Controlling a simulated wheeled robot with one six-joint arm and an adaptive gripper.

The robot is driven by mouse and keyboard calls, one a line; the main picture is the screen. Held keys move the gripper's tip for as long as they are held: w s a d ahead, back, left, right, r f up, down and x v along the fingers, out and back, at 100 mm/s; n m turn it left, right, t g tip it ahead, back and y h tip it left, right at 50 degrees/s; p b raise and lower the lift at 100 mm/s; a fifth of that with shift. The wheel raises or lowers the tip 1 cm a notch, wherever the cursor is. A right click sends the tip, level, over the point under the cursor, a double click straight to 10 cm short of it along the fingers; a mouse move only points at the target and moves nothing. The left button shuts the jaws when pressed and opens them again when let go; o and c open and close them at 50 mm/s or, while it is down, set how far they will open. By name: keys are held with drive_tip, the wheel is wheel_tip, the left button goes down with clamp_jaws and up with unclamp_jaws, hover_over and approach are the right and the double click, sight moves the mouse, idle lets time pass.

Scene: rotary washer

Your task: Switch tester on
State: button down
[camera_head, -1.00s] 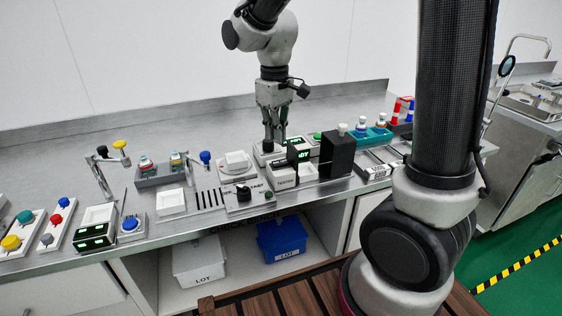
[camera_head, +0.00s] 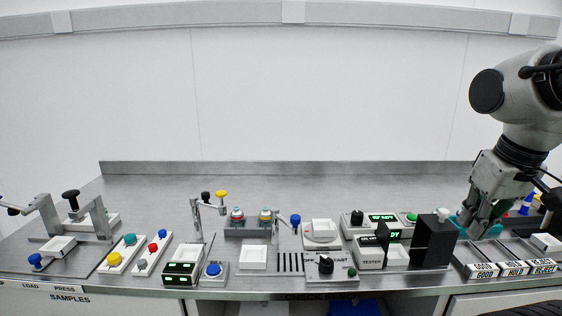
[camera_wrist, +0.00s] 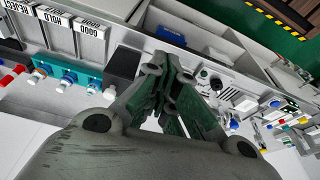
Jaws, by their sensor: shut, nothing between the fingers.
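The tester (camera_head: 370,252) is a small white box with its name on the front and a dark part on top. It sits right of centre on the steel bench, with a small lit green display (camera_head: 395,235) beside it. A tall black block (camera_head: 434,242) stands to its right. My gripper (camera_head: 474,230) is to the right of that block, low over the teal holder (camera_head: 490,232), with its fingers closed and nothing held. In the wrist view my gripper (camera_wrist: 168,78) points at the bench. The black block (camera_wrist: 122,66) also shows there. I cannot tell the tester's switch position.
Behind the tester is a unit with a black knob (camera_head: 357,217), a green display (camera_head: 382,218) and a green button (camera_head: 412,217). A dial panel (camera_head: 326,266) stands to the left. Labelled trays (camera_head: 513,268) lie at the right. The bench's back strip is clear.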

drive_tip(key=shift+s+d+r+m+t, duration=0.5)
drive_tip(key=shift+s+d+r+t, duration=0.25)
drive_tip(key=shift+d+r, duration=0.25)
drive_tip(key=shift+a, duration=0.1)
drive_tip(key=g, duration=0.5)
hover_over(369, 240)
drive_tip(key=w, duration=0.2)
drive_tip(key=f, duration=0.2)
drive_tip(key=shift+w+d+r+t+h, duration=0.15)
drive_tip(key=shift+d+t+h, duration=0.15)
drive_tip(key=shift+d, duration=0.1)
drive_tip(key=f, duration=1.4)
drive_tip(key=shift+d, duration=0.2)
